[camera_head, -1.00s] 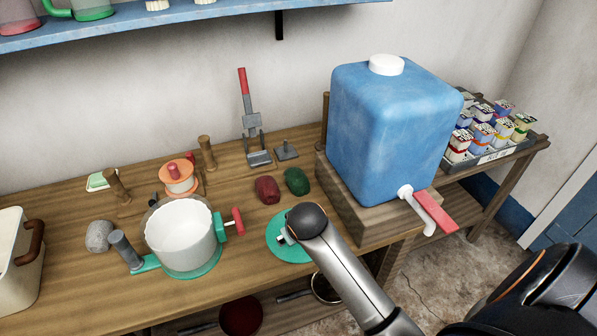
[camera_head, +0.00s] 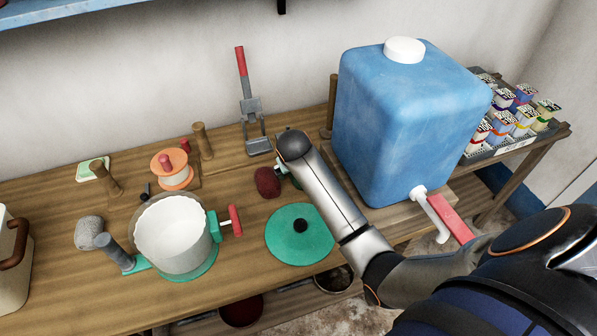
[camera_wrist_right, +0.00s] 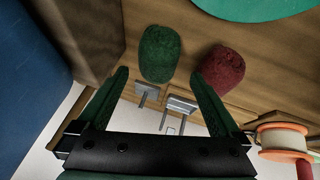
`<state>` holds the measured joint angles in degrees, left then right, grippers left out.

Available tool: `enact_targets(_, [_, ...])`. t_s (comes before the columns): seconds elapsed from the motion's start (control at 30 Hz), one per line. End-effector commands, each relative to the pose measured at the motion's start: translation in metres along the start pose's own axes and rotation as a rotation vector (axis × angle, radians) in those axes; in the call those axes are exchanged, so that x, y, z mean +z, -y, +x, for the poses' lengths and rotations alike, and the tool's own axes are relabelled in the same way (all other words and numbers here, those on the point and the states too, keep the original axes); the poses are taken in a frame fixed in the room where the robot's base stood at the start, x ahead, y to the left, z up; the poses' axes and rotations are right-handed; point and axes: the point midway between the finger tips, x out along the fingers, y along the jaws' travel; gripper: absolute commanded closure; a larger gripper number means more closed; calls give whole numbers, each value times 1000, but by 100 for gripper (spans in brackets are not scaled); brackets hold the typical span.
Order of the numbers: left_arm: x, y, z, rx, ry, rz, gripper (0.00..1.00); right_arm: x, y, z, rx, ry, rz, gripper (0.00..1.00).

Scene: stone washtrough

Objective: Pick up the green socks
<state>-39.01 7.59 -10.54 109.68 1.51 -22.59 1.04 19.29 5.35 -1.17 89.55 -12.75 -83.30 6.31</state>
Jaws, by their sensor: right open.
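The green socks (camera_wrist_right: 160,53) are a rolled, rounded bundle on the wooden bench, seen in the right wrist view. A similar dark red bundle (camera_wrist_right: 222,70) lies beside them and also shows in the head view (camera_head: 267,182). My right gripper (camera_wrist_right: 158,76) is open and empty. Its two fingers point toward the green socks, which appear between and just beyond the fingertips, not gripped. In the head view my right arm covers most or all of the green socks. My left gripper is not in view.
A blue water container (camera_head: 410,125) with a red-handled tap (camera_head: 450,217) stands close on the right. A green lid (camera_head: 290,248) lies in front. A white pot (camera_head: 175,232), an orange spool (camera_head: 172,168) and a red-handled metal tool (camera_head: 247,100) stand to the left.

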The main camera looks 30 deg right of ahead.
Motion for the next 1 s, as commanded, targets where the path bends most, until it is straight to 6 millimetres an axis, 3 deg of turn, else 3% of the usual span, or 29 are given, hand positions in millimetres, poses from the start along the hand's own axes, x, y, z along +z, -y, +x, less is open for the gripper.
enact_targets(0.17, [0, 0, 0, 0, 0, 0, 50, 0, 0, 9, 0, 0, 1, 0])
enact_targets(0.53, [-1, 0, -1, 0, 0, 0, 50, -2, -2, 50, -1, 0, 1, 0])
enact_targets(0.87, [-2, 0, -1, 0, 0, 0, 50, -1, -1, 57, -1, -1, 1, 0])
enact_targets(1.0, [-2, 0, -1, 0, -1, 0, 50, -1, -1, 56, -1, -1, 1, 12])
